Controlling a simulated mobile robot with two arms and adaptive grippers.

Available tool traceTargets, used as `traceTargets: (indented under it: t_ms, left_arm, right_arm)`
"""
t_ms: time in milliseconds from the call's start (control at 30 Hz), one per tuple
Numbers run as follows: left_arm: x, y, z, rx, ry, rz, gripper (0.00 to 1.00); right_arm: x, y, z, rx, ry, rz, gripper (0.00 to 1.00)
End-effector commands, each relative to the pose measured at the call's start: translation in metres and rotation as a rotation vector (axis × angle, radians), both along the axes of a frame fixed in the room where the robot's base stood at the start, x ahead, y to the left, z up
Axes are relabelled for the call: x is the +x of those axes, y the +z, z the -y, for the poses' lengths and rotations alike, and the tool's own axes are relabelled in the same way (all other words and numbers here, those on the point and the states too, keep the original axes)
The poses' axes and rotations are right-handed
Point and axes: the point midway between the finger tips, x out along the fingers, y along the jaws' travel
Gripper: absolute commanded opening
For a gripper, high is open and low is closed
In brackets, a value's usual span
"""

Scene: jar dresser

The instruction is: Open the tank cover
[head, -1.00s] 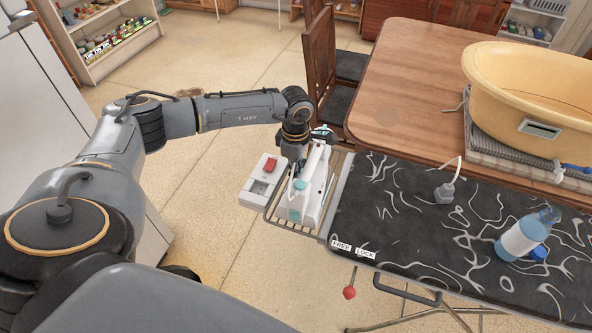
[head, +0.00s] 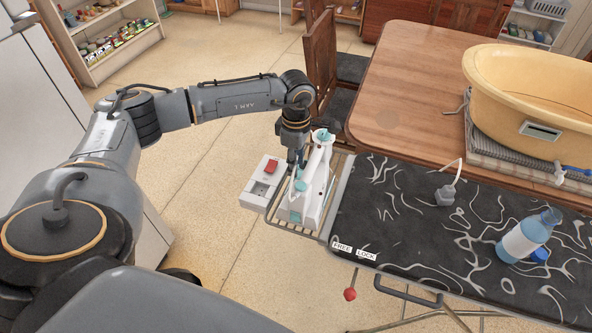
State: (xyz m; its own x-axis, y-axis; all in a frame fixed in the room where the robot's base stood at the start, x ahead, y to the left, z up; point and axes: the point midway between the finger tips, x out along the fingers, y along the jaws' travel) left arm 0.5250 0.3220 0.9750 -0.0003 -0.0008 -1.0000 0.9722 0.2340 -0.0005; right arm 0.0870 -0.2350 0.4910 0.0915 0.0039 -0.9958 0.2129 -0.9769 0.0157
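A white and teal steam iron (head: 309,190) rests on the wire rack (head: 272,220) at the left end of the ironing board. Its handle and teal parts face up; I cannot make out which part is the tank cover. My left gripper (head: 296,164) points down right beside the iron's upper left side. Its fingers are small and partly lost against the iron, so their opening and any contact are unclear. My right gripper is not in the head view.
A white box with a red switch (head: 271,166) sits left of the rack. The patterned ironing board (head: 400,230) carries a grey plug (head: 445,194) and a blue-white bottle (head: 528,236). A wooden table (head: 420,80) with a yellow tub (head: 530,95) stands behind.

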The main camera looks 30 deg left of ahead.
Motion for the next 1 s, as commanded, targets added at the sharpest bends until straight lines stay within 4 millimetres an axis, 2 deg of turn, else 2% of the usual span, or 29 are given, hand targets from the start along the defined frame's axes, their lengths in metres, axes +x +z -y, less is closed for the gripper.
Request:
traceTargets:
  t_ms: [33, 200, 400, 567, 1000]
  left_arm:
    - [0.001, 0.013, 0.000, -0.001, -0.001, 0.005, 0.33]
    - [0.001, 0.047, 0.000, 0.000, -0.001, 0.003, 0.33]
    - [0.000, 0.071, 0.000, 0.000, -0.001, 0.000, 0.33]
    - [0.000, 0.077, 0.000, 0.000, -0.001, 0.000, 0.33]
    - [0.000, 0.076, 0.000, 0.000, -0.001, 0.000, 0.33]
  right_arm:
    - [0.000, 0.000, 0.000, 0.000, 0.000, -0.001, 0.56]
    - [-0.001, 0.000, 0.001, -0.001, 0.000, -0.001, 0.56]
    - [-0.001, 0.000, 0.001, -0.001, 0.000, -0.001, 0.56]
    - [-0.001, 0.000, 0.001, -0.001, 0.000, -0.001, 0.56]
    - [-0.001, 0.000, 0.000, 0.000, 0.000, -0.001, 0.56]
